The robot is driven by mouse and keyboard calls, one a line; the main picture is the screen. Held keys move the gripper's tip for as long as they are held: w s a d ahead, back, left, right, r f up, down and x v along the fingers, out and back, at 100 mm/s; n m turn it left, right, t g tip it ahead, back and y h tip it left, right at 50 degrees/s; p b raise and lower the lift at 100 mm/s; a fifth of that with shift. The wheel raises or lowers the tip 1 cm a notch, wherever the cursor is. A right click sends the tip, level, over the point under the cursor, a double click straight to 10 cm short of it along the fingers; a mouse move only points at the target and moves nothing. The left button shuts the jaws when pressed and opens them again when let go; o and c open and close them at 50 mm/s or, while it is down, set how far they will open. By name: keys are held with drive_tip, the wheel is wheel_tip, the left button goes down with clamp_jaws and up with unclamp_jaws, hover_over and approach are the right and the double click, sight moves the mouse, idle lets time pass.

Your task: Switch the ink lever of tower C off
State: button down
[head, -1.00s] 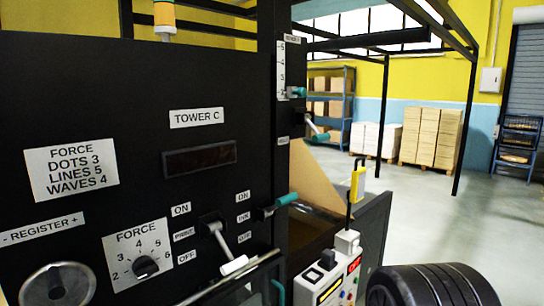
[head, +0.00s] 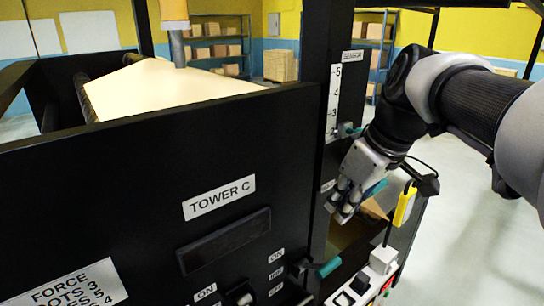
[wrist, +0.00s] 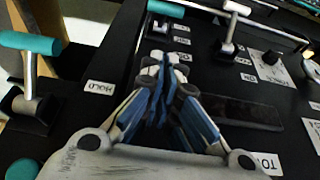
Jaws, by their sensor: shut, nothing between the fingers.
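The ink lever (head: 328,268) of tower C has a teal handle on the right edge of the black panel, beside ON, INK and OFF labels (head: 277,272). Its handle slants up and to the right in the head view. A teal handle, which looks like the same lever (wrist: 165,8), shows at the top edge of the wrist view. My gripper (head: 343,212) is shut and empty, above the ink lever and apart from it. In the wrist view my gripper's fingertips (wrist: 165,60) are together, close to the panel labels. The lever's base is partly hidden.
A white-handled lever (head: 240,294) stands left of the ink lever. Another teal lever (wrist: 30,44) stands beside the HOLD label (wrist: 100,87). A scale with a teal knob (head: 348,130) is above my gripper. A yellow hanging control (head: 405,205) and a white button box (head: 365,285) are at right.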

drive_tip(key=shift+r, duration=0.2)
hover_over(324, 265)
drive_tip(key=w, duration=0.2)
wheel_tip(324, 265, down, 9)
drive_tip(key=f, duration=0.2)
drive_tip(key=s+f, duration=0.1)
drive_tip(key=shift+s+d+f+b, duration=0.1)
drive_tip(key=shift+d+f+b, duration=0.05)
drive_tip(key=shift+f+b, duration=0.2)
drive_tip(key=shift+f, duration=0.15)
